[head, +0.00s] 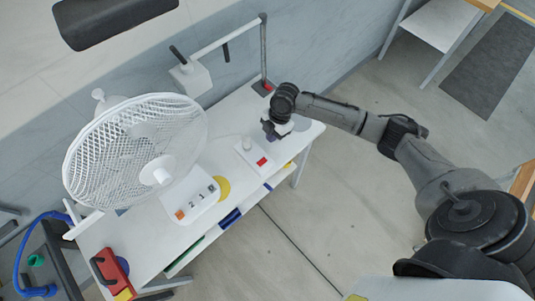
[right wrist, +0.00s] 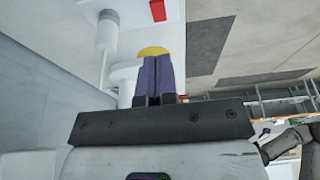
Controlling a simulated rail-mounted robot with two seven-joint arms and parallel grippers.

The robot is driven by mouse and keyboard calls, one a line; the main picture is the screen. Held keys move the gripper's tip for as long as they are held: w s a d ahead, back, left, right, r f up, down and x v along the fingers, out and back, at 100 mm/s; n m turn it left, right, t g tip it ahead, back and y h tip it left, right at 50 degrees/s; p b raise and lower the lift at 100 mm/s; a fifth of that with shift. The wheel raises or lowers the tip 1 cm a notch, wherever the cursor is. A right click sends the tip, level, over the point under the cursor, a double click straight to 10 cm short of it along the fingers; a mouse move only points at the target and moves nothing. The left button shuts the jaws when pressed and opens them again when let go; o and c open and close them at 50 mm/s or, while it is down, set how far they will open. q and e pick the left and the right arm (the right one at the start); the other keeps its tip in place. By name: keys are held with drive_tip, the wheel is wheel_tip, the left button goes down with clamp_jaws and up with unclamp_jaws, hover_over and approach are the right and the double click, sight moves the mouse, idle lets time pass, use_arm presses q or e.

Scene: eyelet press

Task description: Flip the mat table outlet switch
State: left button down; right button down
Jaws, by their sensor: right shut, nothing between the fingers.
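A white plate with a red rocker-like patch (head: 262,161) and a short white cylinder (head: 247,144) lies on the white table (head: 232,128). I cannot tell for sure that this red patch is the outlet switch. The red patch (right wrist: 158,10) and the white cylinder (right wrist: 107,30) also show in the right wrist view. My right gripper (head: 270,132) is low over the table's far right part, beyond the plate and apart from the red patch. Its dark fingers (right wrist: 158,78) are shut and empty, with a yellow round thing partly hidden behind the tips. My left gripper is not in view.
A large white fan (head: 137,150) with a numbered button base (head: 190,202) fills the table's left part. A red-and-black device (head: 112,272) is at the near left. Open floor lies right of the table.

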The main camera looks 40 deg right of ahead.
approach(266, 159)
drive_tip(key=x, duration=0.2)
drive_tip(key=p+x, duration=0.1)
drive_tip(key=x, duration=0.2)
drive_tip(key=shift+a, duration=0.45)
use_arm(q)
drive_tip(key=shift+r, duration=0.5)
use_arm(e)
drive_tip(key=shift+f, duration=1.1)
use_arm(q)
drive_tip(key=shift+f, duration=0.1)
